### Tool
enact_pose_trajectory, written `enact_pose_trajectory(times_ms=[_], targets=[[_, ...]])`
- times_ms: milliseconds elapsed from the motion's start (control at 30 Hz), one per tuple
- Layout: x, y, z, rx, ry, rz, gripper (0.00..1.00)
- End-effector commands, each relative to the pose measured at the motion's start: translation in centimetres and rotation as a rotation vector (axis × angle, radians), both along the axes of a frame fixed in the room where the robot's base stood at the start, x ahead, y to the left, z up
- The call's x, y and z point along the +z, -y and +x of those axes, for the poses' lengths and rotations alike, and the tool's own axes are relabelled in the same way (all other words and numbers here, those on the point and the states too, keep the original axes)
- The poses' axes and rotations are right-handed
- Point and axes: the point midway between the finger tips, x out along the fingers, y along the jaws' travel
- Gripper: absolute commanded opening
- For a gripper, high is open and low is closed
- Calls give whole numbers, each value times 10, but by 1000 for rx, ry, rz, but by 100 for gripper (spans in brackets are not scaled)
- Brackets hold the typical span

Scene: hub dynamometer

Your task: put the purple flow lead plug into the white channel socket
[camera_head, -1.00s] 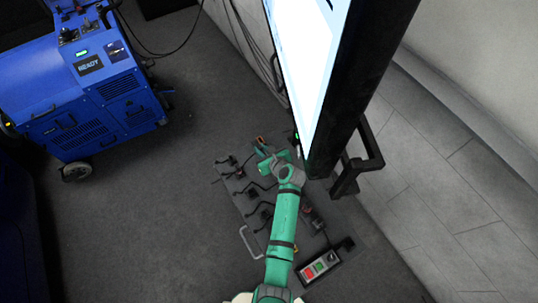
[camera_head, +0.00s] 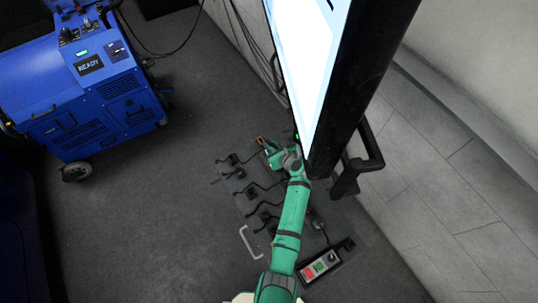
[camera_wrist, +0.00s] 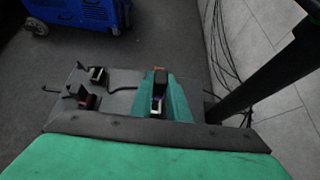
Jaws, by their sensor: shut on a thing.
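My gripper (camera_head: 276,150) is at the far end of the dark panel, beside the big screen's lower edge. In the wrist view its green fingers (camera_wrist: 172,102) are closed around a narrow dark piece with a small pale purple patch (camera_wrist: 157,104), which I take for the purple flow lead plug. The fingers hide most of it. I cannot make out the white channel socket for certain, nor whether the plug touches one.
The dark panel (camera_wrist: 122,98) carries several black connectors with short leads, including one with a reddish-purple block (camera_wrist: 88,101). A red-and-green button box (camera_head: 319,265) is at the near right. The screen (camera_head: 305,60) and its black post crowd the right. A blue cart (camera_head: 85,95) stands left.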

Motion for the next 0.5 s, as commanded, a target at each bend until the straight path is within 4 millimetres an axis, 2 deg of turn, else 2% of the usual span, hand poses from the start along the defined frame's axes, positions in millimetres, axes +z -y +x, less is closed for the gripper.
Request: enact_pose_trajectory(times_ms=[500], targets=[[-6, 0, 0, 0, 1, 1, 0]])
